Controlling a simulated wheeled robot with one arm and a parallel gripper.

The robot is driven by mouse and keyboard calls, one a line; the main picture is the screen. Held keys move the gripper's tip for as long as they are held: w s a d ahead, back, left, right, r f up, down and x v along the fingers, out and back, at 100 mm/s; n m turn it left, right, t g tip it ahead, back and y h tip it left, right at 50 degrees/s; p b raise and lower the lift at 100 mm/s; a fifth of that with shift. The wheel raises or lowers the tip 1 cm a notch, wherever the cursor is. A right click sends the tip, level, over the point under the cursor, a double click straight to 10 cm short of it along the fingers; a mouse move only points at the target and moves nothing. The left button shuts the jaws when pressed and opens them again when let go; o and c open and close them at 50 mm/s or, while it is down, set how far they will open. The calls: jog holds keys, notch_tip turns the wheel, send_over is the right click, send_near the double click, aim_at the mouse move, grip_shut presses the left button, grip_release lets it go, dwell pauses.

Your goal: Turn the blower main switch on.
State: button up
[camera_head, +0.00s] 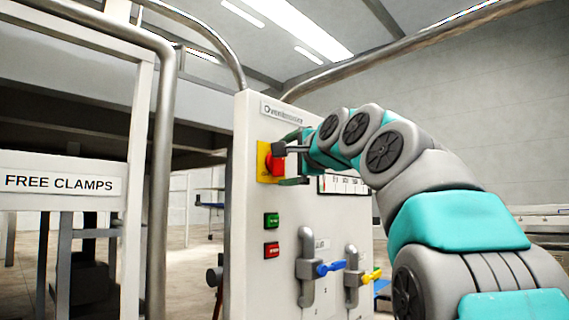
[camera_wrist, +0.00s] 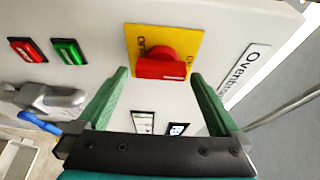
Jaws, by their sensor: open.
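The blower main switch is a red rotary knob on a yellow plate (camera_head: 263,162), high on the left of a pale control panel. In the wrist view the red knob (camera_wrist: 162,67) sits ahead, roughly centred between my green fingers; small dark lettering on its plate is hard to read. My gripper (camera_head: 291,163) is open at the switch, with one finger above and one below the knob in the head view. In the wrist view my gripper (camera_wrist: 160,76) has a gap on both sides of the knob. Whether anything touches it I cannot tell.
A label starting "Oven" (camera_head: 283,112) is above the switch. A green button (camera_head: 271,221) and a red button (camera_head: 271,250) are below. Lower are a blue-handled valve (camera_head: 328,268) and a yellow-handled valve (camera_head: 371,275). A metal pipe (camera_head: 163,150) stands left.

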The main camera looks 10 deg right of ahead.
jog(key=v, duration=0.6)
jog(key=shift+s+b, duration=0.15)
jog(key=shift+b, duration=0.15)
jog(key=shift+d, duration=0.1)
dwell(0.3)
